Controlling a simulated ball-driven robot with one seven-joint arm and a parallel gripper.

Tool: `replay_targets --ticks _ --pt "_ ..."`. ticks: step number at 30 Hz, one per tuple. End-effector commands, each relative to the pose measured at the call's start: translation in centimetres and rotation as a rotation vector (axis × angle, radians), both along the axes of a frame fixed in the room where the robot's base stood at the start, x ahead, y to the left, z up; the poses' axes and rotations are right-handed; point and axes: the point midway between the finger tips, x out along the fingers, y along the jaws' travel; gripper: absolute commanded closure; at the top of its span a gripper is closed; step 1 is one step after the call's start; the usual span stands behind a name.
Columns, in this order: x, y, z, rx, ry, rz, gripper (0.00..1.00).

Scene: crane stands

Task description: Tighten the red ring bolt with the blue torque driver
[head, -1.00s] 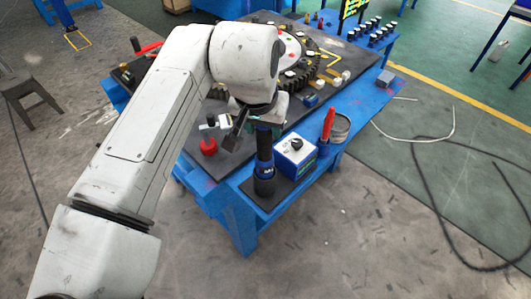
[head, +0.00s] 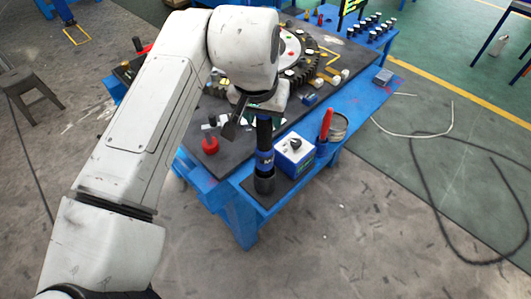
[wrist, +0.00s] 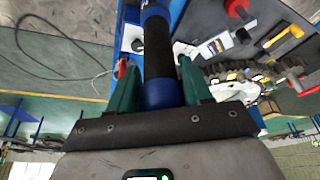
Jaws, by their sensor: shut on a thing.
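My gripper (head: 263,108) is shut on the upper part of the blue torque driver (head: 264,135), which has a black grip and blue bands. The driver hangs upright, its lower end at a black cup-like holder (head: 265,184) at the table's near corner. In the wrist view the driver (wrist: 158,45) runs between the green fingers of my gripper (wrist: 160,85). The gear-like ring (head: 300,70) with bolts lies farther back on the table, partly hidden by my arm. I cannot make out which bolt is the red ring bolt.
A blue-and-white box (head: 295,155) with a black knob stands right of the driver, beside a red-handled tool (head: 326,124) and a round tin (head: 338,127). A red-based object (head: 210,145) stands to the left. Bolts stand in rows at the back right.

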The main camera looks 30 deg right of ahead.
Motion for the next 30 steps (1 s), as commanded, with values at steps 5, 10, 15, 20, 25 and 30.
replay_targets --ticks 5,10,15,20,25,30 --pt "0.0 0.0 1.1 -0.002 -0.002 -0.001 1.00" --pt "0.0 0.0 1.7 -0.001 -0.003 -0.001 1.00" --pt "0.0 0.0 2.4 -0.001 -0.003 -0.001 1.00" --pt "0.1 0.0 3.0 -0.002 -0.004 -0.001 1.00" --pt "0.1 0.0 3.6 -0.001 -0.003 -0.001 1.00" --pt "0.0 0.0 4.3 -0.001 -0.003 -0.001 1.00"
